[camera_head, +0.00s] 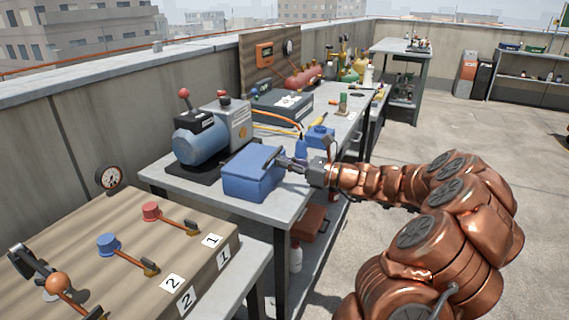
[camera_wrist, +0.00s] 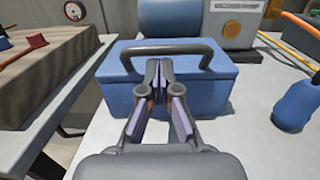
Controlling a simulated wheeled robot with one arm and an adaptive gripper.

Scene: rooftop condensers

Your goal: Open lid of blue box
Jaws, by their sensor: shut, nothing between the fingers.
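The blue box (camera_head: 251,175) stands on the near end of the grey workbench, its lid closed. In the wrist view the blue box (camera_wrist: 200,85) fills the middle, with a dark handle (camera_wrist: 205,52) arching over its lid. My gripper (camera_head: 277,161) reaches in from the right, its tips at the box's upper right edge. In the wrist view my gripper (camera_wrist: 160,68) is shut and empty, its tips in front of the box's near face, close to the handle. I cannot tell whether they touch it.
A blue pump (camera_head: 200,140) stands behind the box. A blue bottle (camera_wrist: 296,106) stands to its right. A wooden panel (camera_head: 120,240) with valve levers is on a separate table at the near left. Open floor (camera_head: 430,135) lies right of the bench.

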